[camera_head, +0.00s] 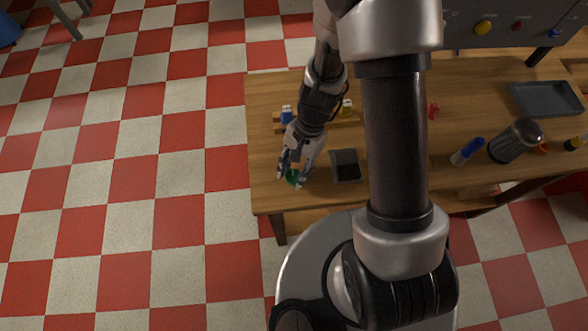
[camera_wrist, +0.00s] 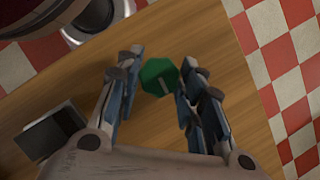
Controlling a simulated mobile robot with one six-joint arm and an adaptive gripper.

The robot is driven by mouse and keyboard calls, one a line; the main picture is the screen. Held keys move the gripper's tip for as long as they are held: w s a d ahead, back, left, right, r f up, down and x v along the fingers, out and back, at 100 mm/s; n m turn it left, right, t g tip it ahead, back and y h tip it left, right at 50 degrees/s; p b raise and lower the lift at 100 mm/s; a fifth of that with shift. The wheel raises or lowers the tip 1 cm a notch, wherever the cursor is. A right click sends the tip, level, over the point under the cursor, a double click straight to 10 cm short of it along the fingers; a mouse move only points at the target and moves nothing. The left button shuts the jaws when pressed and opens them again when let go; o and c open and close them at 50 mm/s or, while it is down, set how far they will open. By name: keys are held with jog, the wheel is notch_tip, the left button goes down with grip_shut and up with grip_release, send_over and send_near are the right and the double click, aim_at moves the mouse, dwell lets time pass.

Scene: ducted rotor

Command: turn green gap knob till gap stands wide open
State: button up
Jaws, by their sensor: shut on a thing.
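A green faceted knob (camera_head: 292,177) is at the left front of the wooden table. In the wrist view the green knob (camera_wrist: 155,77) has a pale line across its top. My gripper (camera_head: 290,181) reaches down around it. In the wrist view my gripper (camera_wrist: 162,60) has one finger on each side of the knob, shut on it; the right finger overlaps its edge. I cannot tell whether the knob is fixed to anything. No gap that it sets can be made out.
A dark square tray (camera_head: 346,166) lies just right of my gripper. A wooden rack (camera_head: 343,122) with blue and yellow pieces stands behind. Right of my arm are a dark cylinder (camera_head: 514,141), a blue-capped item (camera_head: 467,151) and a grey tray (camera_head: 546,98). A grey panel (camera_head: 497,25) has coloured knobs.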

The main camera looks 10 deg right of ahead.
jog(key=o, duration=1.1)
jog(key=shift+c, duration=0.2)
jog(key=v, duration=1.2)
